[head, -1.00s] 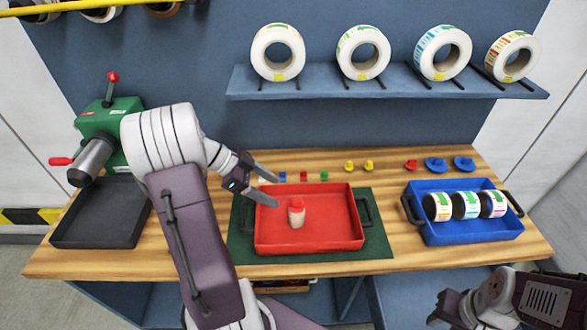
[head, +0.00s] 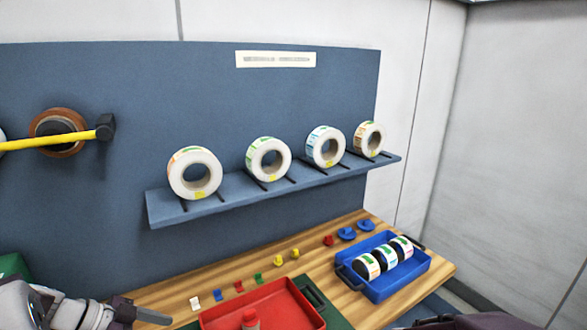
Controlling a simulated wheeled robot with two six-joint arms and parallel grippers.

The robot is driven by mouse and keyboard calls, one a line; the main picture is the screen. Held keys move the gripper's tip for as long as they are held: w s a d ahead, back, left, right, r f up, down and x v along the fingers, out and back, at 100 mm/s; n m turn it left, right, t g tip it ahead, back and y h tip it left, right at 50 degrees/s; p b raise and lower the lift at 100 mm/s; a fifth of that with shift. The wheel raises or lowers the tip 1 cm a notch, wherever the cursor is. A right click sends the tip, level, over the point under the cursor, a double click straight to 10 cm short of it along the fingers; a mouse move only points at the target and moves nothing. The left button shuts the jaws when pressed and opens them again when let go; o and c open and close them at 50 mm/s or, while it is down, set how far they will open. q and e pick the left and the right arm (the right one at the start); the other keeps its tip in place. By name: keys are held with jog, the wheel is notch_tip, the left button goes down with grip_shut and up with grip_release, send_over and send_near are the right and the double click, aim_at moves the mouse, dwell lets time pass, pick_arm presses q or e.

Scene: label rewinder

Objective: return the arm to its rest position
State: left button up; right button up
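My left arm comes in at the lower left corner, low over the table. Its gripper (head: 150,316) is partly cut off by the bottom edge, left of the red tray (head: 216,322). One finger shows clearly, so its opening cannot be judged; no object shows in it. A dark purple part of my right arm shows at the bottom right edge, and its gripper is out of frame.
Several label rolls (head: 195,173) stand on the blue wall shelf (head: 165,210). A blue tray (head: 400,284) with three small rolls sits at the table's right. Small coloured pieces (head: 238,287) line the table's back. A yellow bar (head: 60,140) juts in at left.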

pick_arm(q)
jog(key=d+r+m+g, duration=0.1)
jog(key=d+m+g, duration=0.2)
jog(key=d, duration=0.8)
jog(key=s+d+f+g+y, duration=0.2)
jog(key=s+d+f, duration=0.1)
jog(key=s+d, duration=0.35)
jog(key=s+a+f+n+y, duration=0.1)
jog(key=f+n+y, duration=0.1)
jog(key=n, duration=0.3)
jog(key=s+a+f+n+t+y, duration=0.1)
jog(key=a+f+n+y, duration=0.1)
jog(key=n, duration=0.3)
jog(key=s+a+f+n+y, duration=0.1)
jog(key=a+f+n+y, duration=0.1)
jog(key=n, duration=0.2)
jog(key=shift+a+n+t, duration=0.1)
jog(key=shift+n+t, duration=0.3)
jog(key=shift+w+n, duration=0.1)
jog(key=shift+n, duration=0.4)
